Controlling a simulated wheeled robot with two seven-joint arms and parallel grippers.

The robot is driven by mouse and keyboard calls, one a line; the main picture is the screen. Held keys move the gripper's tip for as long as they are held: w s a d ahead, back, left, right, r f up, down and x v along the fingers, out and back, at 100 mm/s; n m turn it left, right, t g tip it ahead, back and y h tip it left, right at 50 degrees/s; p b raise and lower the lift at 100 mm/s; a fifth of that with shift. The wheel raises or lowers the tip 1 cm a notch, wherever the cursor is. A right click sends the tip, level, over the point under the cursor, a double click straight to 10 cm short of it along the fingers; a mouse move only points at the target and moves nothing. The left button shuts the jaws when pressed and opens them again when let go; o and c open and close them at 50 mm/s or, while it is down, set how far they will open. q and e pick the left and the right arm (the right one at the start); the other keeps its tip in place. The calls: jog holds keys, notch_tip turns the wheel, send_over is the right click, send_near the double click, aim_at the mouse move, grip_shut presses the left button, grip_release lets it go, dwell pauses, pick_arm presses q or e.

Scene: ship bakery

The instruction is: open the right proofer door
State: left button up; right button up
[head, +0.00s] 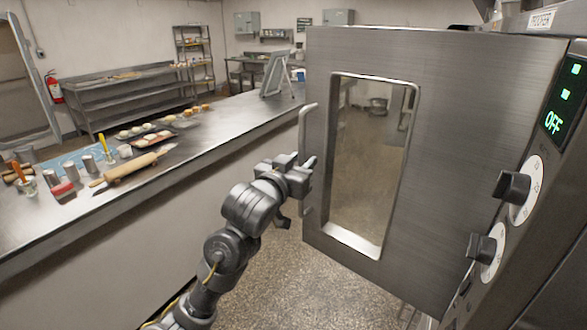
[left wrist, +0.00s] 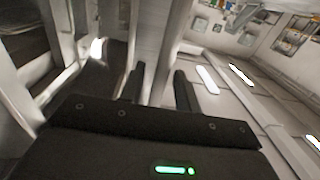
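The right proofer door (head: 470,130) is a brushed steel panel with a tall glass window (head: 365,165). It stands swung out at an angle from the proofer body, its free edge on the left. A vertical bar handle (head: 305,120) runs along that edge. My left gripper (head: 308,166) is at the middle of the handle and partly hides it. In the left wrist view, the two dark fingers (left wrist: 160,88) stand on either side of a pale bar and appear closed on it. My right gripper is not in view.
The proofer's control panel (head: 566,105) reads OFF, with two black knobs (head: 513,186) below. A long steel counter (head: 225,125) on the left carries a rolling pin (head: 130,167) and trays of dough. Speckled floor (head: 275,275) is clear between counter and door.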

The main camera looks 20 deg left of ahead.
pick_arm(q)
jog(key=s+a+p, duration=0.1)
jog(key=s+p, duration=0.8)
jog(key=s, duration=0.1)
jog(key=shift+s+a+p, duration=0.15)
jog(key=shift+a+p, duration=0.1)
jog(key=shift+p, duration=0.15)
